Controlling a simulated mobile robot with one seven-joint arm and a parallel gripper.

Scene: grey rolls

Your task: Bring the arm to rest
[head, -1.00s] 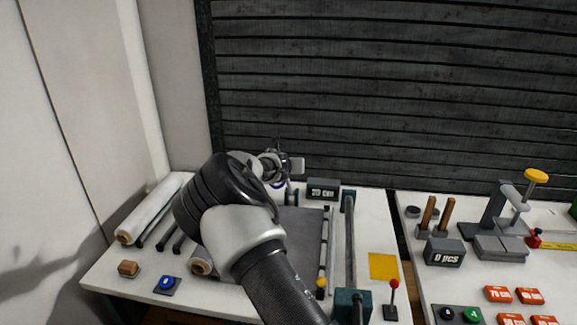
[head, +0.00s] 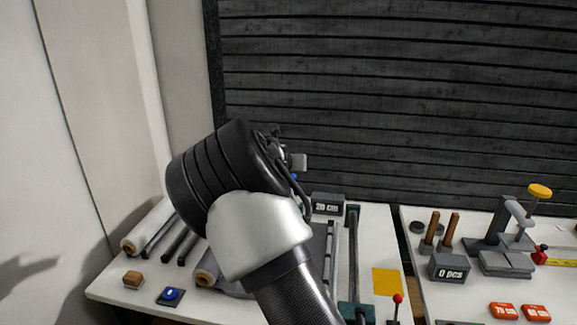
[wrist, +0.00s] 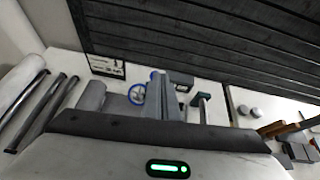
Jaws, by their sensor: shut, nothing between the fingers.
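My arm rises from the bottom of the head view, bent over the left table (head: 110,290). My gripper (wrist: 165,82) shows in the wrist view as two grey fingers together, with nothing between them. In the head view the gripper is mostly hidden behind the black arm joint. The fingers are above the table, pointing toward its back, apart from the things there as far as I can see.
A white roll (head: 148,226) and dark bars lie at the table's left. A "20 cm" display (head: 327,204) stands behind. A yellow sheet (head: 387,282) lies right. A dark slatted wall closes the back.

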